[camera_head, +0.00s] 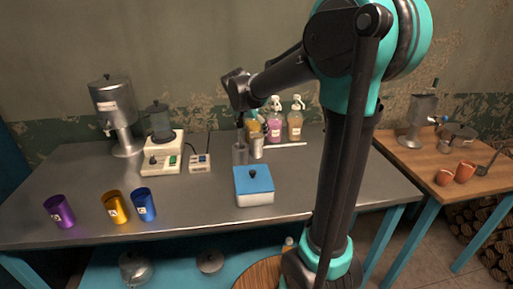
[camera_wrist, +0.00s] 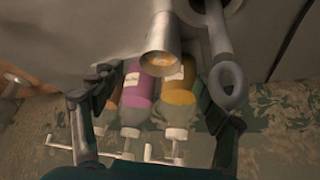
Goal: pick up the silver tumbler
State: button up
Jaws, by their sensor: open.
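The silver tumbler (camera_head: 258,148) stands on the metal table, in front of the pump bottles. In the wrist view the tumbler (camera_wrist: 161,38) shows its open mouth, between my finger sides but toward the top of the picture. A grey cylindrical vessel (camera_head: 240,154) stands close on its left in the head view. The small gap between fingers and tumbler is hard to judge.
Pump bottles with pink (camera_head: 275,128) and orange (camera_wrist: 178,92) contents stand behind the tumbler. A blue-lidded box (camera_head: 254,186) is in front.

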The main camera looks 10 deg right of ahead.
aim_at(257, 137)
jog(key=shift+s+x, duration=0.2)
jog(key=shift+x, duration=3.1)
jog(key=shift+a+f, duration=0.15)
jog(key=c, duration=1.6)
